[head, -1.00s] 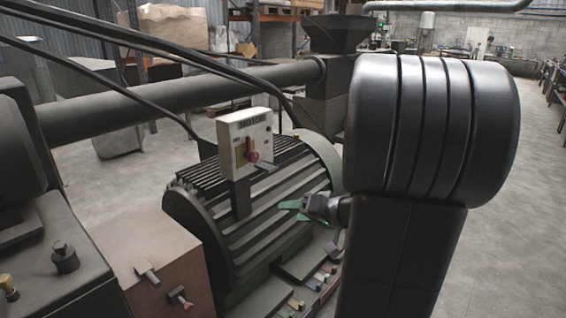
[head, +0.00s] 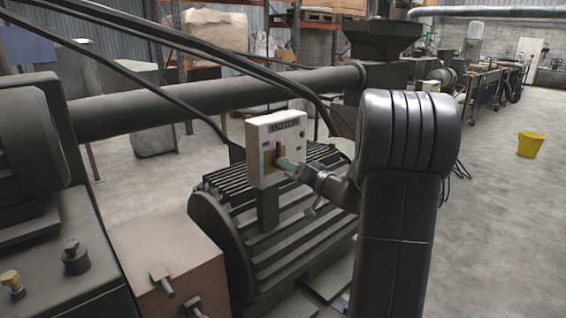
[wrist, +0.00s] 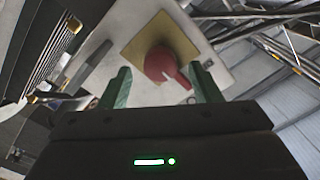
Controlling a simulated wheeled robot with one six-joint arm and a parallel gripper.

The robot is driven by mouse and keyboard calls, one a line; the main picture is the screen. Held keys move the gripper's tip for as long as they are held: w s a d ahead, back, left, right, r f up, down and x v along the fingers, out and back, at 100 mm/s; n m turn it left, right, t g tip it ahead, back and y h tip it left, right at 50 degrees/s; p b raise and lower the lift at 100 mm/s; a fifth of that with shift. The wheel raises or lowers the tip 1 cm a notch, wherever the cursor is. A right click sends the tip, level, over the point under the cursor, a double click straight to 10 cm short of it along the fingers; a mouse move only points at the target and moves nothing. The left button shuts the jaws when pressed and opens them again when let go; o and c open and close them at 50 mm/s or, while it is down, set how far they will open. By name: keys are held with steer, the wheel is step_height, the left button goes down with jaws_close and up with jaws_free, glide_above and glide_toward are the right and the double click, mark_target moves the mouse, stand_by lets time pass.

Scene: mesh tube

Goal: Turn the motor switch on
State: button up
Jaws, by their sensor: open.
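The motor switch box (head: 285,131) is a pale box with a MOTOR label on a post by the ribbed motor (head: 290,225). In the wrist view, its face (wrist: 118,62) is tilted, with a red rotary knob (wrist: 168,66) on a yellow plate (wrist: 140,42). My gripper (head: 284,165) is at the front of the box in the head view and hides most of the knob. In the wrist view, the green fingers of my gripper (wrist: 164,88) are open, one on each side of the knob's handle. I cannot tell whether either finger touches it.
A long dark pipe (head: 215,94) and black cables run behind the box. A reddish-brown block (head: 165,260) with small handles stands at the front left. A yellow bucket (head: 529,145) stands on open floor at the right.

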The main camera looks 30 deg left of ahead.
steer(key=shift+p+x, duration=0.35)
steer(key=shift+x, duration=1.8)
steer(key=shift+c, duration=0.5)
steer(key=c, duration=0.9)
